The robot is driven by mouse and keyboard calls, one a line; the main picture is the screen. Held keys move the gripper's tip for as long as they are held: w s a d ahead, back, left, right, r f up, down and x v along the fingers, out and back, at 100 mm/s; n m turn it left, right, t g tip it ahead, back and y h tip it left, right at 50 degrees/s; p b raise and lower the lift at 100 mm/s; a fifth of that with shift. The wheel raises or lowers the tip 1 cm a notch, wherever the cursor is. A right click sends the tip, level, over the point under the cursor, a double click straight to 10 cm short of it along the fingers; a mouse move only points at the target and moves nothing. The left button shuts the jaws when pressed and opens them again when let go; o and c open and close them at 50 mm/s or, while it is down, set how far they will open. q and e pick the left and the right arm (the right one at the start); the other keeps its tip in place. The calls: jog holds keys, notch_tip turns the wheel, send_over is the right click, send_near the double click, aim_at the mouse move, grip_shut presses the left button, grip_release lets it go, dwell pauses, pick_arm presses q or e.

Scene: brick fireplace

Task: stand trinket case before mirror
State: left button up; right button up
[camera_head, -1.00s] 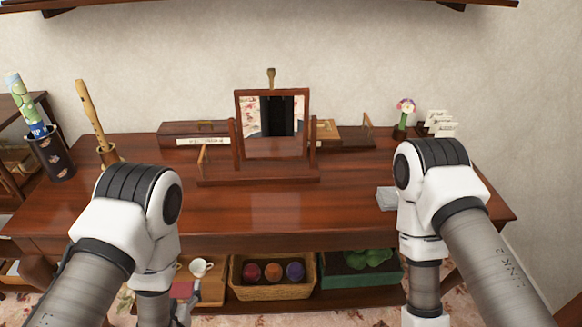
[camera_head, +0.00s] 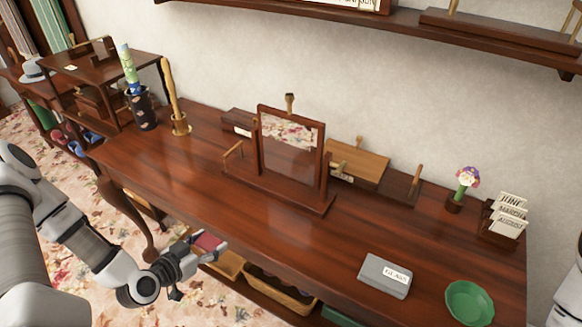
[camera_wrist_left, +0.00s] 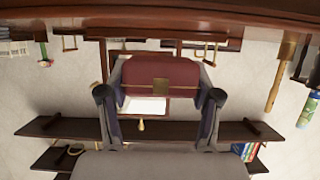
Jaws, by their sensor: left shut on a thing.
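The trinket case, dark red with a gold clasp, shows in the head view (camera_head: 208,241) and close up in the wrist view (camera_wrist_left: 160,75). My left gripper (camera_head: 205,252) is shut on it, in front of the table's front edge and left of the mirror. In the wrist view the gripper's fingers (camera_wrist_left: 160,95) clasp the case from both sides. The mirror (camera_head: 289,145) stands upright in a wooden frame with a base on the table (camera_head: 270,235). The tabletop before the mirror is bare. My right gripper is out of view.
A grey labelled box (camera_head: 384,276) and a green bowl (camera_head: 469,303) sit at the table's front right. A flower pot (camera_head: 454,204) and a card holder (camera_head: 488,222) stand at the back right. A wooden recorder (camera_head: 171,90) stands at the left. A basket (camera_head: 280,292) is below.

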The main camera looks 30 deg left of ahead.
pick_arm(q)
jog(key=shift+r, duration=0.4)
jog(key=shift+d, duration=0.15)
jog(key=w+b, duration=0.1)
jog(key=d+b, duration=0.1)
jog(key=b, duration=0.1)
jog(key=shift+w+d+f, duration=0.15)
jog(key=shift+w+f, duration=0.25)
jog(key=w+b, duration=0.1)
jog(key=w+d+b, duration=0.1)
jog(key=w, duration=0.1)
jog(key=w+d+b, duration=0.1)
jog(key=w, duration=0.1)
jog(key=shift+w+d+f, duration=0.1)
jog(key=shift+w+f, duration=0.1)
jog(key=shift+f, duration=0.1)
jog(key=b, duration=0.1)
send_over(263, 229)
jog(key=shift+s, duration=0.15)
jog(key=f, duration=0.3)
jog(key=shift+w+f, duration=0.2)
jog(key=shift+f, duration=0.05)
jog(key=shift+s+f+b, duration=0.1)
jog(key=shift+f+b, duration=0.05)
jog(key=shift+b, duration=0.15)
jog(key=o, duration=1.1)
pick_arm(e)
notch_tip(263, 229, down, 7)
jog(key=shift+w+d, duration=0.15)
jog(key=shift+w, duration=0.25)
